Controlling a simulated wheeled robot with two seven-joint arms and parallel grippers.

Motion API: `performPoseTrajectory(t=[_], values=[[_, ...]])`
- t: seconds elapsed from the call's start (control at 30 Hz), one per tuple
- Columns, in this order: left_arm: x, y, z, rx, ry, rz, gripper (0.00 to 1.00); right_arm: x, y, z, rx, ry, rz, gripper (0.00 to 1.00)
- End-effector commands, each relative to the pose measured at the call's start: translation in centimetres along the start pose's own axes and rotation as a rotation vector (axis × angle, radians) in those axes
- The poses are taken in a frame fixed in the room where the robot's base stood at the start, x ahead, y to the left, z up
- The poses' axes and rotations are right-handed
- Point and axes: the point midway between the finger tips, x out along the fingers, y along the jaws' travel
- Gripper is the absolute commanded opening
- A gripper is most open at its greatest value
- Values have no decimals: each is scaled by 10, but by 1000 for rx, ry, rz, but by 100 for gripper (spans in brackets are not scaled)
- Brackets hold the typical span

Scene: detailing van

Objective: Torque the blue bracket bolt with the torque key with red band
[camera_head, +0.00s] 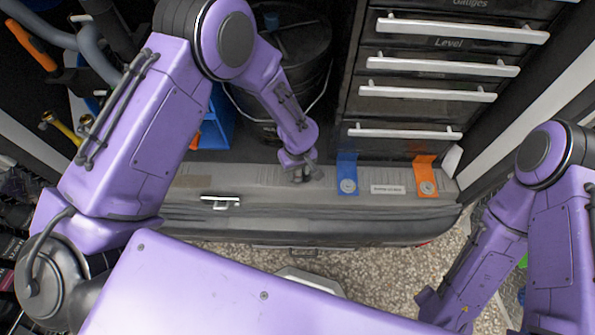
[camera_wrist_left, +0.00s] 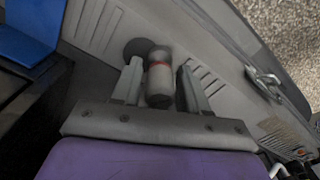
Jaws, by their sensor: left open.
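My left gripper (camera_head: 298,172) is low over the grey sill, left of the blue bracket. In the left wrist view its two fingers (camera_wrist_left: 159,85) are apart, on either side of the torque key with red band (camera_wrist_left: 159,82). The key is a grey cylinder with a red ring near its far end; I cannot tell whether a finger touches it. In the head view the gripper mostly hides the key. The blue bracket (camera_head: 347,165) is on the sill, with a round grey bolt (camera_head: 348,186) on its lower part. My right gripper (camera_head: 445,308) is low at the right, its fingers unclear.
An orange bracket (camera_head: 425,165) with a similar bolt is farther right, beyond a small label plate (camera_head: 388,189). A drawer cabinet (camera_head: 420,110) rises behind the brackets. A black bucket (camera_head: 300,45) and a blue bin (camera_head: 218,120) stand behind my left gripper. A latch (camera_head: 220,202) is on the sill's front.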

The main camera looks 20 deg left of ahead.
Motion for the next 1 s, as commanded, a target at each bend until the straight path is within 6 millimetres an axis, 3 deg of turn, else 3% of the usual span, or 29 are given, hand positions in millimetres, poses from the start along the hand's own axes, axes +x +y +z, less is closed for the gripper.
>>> performPoseTrajectory(t=[0.17,0.23,0.3,0.33,0.57,1.0], values=[[-1,0,0,0,0,0,44,-1,0,0,0,0,0,0],[-1,0,0,0,0,0,27,-1,0,0,0,0,0,0],[-1,0,0,1,0,0,5,-1,0,0,0,0,0,0],[-1,0,0,1,0,0,0,-1,0,0,0,0,0,0],[-6,0,0,1,1,0,0,-5,0,-2,0,0,0,0],[-33,0,0,0,1,0,0,-30,3,-12,0,0,0,0]])
